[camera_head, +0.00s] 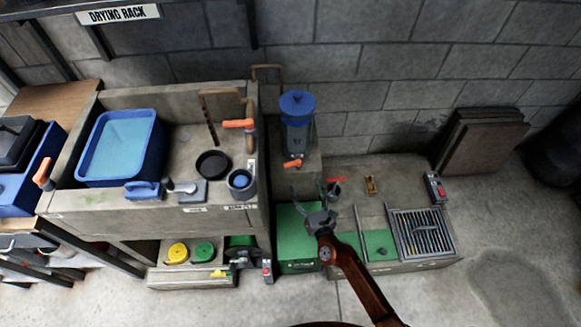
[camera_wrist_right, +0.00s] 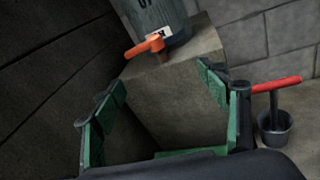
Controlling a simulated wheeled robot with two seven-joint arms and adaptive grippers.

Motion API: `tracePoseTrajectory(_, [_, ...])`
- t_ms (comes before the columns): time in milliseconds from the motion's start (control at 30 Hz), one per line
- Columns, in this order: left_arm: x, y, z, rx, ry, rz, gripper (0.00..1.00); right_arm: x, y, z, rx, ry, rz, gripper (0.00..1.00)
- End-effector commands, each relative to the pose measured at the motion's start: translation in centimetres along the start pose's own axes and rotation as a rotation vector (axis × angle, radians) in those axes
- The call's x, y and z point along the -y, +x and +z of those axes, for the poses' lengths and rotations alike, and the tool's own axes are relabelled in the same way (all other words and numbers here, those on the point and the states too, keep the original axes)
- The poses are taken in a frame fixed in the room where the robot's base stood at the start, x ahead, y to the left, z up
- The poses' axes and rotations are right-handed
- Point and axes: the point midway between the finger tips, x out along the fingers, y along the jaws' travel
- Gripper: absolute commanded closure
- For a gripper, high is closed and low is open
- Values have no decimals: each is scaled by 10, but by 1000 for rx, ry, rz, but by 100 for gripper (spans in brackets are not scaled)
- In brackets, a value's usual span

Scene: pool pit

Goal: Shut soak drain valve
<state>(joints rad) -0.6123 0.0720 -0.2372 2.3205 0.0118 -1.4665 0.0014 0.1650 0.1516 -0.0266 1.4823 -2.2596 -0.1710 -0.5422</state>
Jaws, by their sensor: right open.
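No readable label marks which valve is the soak drain. A valve with an orange handle (camera_head: 292,164) sits low on the front of a clear vessel with a blue lid (camera_head: 297,104). In the right wrist view this orange handle (camera_wrist_right: 145,46) shows above a concrete block, beyond my jaws. A red handle (camera_head: 335,180) lies over a small dark cup; in the right wrist view the red handle (camera_wrist_right: 276,85) is just right of my right finger. My right gripper (camera_head: 314,200) is open and empty, in front of the vessel's block, with green pads (camera_wrist_right: 160,95). My left gripper is not in view.
A blue basin of water (camera_head: 121,146) stands in the concrete sink at left, near an orange-handled tap (camera_head: 238,124). A green panel (camera_head: 297,237) lies below my right gripper. A metal grate (camera_head: 423,234) is at right. Bare floor is free at lower right.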

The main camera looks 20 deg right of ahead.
Motion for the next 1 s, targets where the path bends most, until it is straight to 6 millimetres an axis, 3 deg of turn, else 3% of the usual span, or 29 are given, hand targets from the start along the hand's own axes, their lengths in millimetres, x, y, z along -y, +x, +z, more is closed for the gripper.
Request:
tracePoseTrajectory(100, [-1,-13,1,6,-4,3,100,-13,9,10,54,-130,27,32])
tracePoseTrajectory(300, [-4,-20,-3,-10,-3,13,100,-20,24,21,83,-188,37,32])
tracePoseTrajectory(700, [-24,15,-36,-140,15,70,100,-22,80,23,79,-185,36,32])
tracePoseTrajectory(1000, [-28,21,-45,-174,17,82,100,-23,89,26,79,-183,36,32])
